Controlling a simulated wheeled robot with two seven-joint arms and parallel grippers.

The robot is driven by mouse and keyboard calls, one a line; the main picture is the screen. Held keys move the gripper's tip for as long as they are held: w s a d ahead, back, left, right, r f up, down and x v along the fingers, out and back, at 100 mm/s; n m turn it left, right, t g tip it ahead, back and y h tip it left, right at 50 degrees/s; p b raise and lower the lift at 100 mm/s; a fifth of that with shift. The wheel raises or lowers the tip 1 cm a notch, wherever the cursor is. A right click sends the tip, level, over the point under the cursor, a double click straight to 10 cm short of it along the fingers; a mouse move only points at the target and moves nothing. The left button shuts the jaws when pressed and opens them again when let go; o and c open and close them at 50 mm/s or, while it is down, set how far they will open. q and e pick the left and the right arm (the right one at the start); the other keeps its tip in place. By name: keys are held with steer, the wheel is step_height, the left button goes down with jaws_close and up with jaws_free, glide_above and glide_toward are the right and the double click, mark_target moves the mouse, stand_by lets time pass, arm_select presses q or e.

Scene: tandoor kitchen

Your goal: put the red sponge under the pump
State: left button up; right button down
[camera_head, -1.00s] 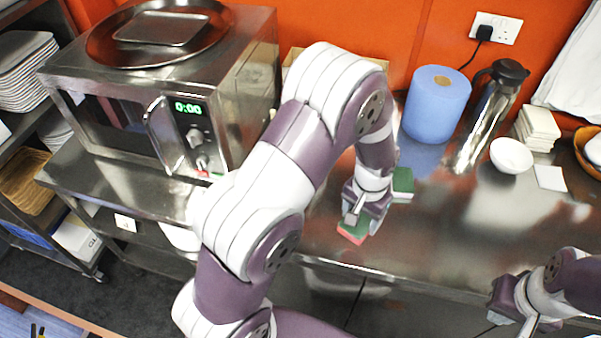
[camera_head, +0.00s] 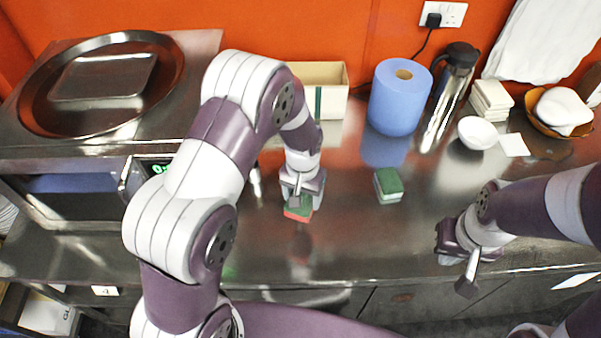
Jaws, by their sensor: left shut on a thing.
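The red sponge (camera_head: 298,213), with a green top layer, is in my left gripper (camera_head: 303,198). The gripper is shut on it from above and holds it over the steel counter; a reddish reflection shows below. My fingers hide part of the sponge. My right gripper (camera_head: 458,264) hangs over the counter's front edge at the right, apart from any object; its finger gap is unclear. I cannot identify the pump with certainty. A tall steel flask with a black top (camera_head: 452,88) stands at the back right. A slim pale metal thing (camera_head: 256,182) shows partly behind my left arm.
A second green sponge (camera_head: 388,185) lies right of my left gripper. A blue paper roll (camera_head: 397,100), an open carton (camera_head: 322,88) and a white bowl (camera_head: 478,133) stand behind. The microwave (camera_head: 75,190) with a round tray (camera_head: 115,118) is at left.

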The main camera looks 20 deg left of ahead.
arm_select(q)
steer(key=shift+w+a, duration=0.7)
steer(key=shift+w, duration=0.2)
steer(key=w+p, duration=0.2)
steer(key=w, duration=0.1)
steer(key=shift+w+a+r+p, duration=0.1)
steer(key=shift+w+r+p, duration=0.2)
steer(key=shift+r+p, duration=0.1)
steer(key=shift+f, duration=0.35)
steer(key=shift+w+a+f, duration=0.15)
steer(key=shift+f, duration=0.05)
steer(key=shift+a, duration=0.1)
steer(key=shift+s+f+b, duration=0.2)
steer(key=shift+f+b, duration=0.05)
steer(key=shift+b, duration=0.1)
steer(key=shift+w+f, duration=0.1)
steer(key=shift+f, duration=0.2)
steer(key=o, duration=1)
arm_select(e)
step_height(320, 180, up, 2)
steer(key=shift+s+a+r, duration=0.15)
